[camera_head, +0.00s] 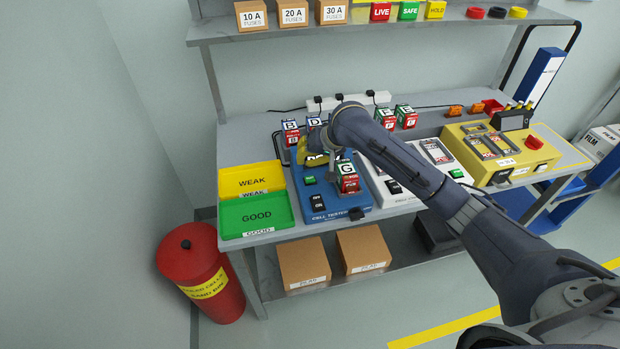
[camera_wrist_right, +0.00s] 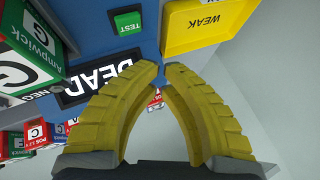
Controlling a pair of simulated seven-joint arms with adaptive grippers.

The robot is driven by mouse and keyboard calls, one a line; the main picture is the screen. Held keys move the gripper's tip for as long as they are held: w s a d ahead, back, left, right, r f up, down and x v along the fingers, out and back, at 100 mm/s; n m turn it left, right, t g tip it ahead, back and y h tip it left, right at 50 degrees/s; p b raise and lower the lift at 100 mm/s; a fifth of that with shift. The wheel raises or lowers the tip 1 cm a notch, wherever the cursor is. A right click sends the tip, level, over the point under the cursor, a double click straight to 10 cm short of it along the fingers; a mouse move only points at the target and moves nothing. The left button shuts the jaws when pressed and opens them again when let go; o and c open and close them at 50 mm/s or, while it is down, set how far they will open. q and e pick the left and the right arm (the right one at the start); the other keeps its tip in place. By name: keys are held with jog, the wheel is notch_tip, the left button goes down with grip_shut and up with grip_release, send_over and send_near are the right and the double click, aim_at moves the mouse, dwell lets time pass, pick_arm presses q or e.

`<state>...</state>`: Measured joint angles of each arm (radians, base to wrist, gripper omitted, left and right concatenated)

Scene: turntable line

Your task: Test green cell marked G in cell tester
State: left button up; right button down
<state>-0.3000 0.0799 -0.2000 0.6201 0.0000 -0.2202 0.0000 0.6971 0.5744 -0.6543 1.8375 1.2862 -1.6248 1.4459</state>
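The green TEST button (camera_head: 310,180) is clear of the fingers and also shows in the wrist view (camera_wrist_right: 127,23). My right gripper (camera_wrist_right: 163,67), with yellow fingers, is over the tester's back left, fingertips together and empty. My left gripper is not in view.
A yellow WEAK tray (camera_head: 250,183) and a green GOOD tray (camera_head: 256,214) lie left of the tester. Other lettered cells (camera_head: 404,117) stand behind. A white device (camera_head: 415,176) and a yellow one (camera_head: 500,150) are to the right. A red bin (camera_head: 200,262) stands on the floor.

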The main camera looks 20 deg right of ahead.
jog(key=shift+r, duration=0.7)
dwell(0.3)
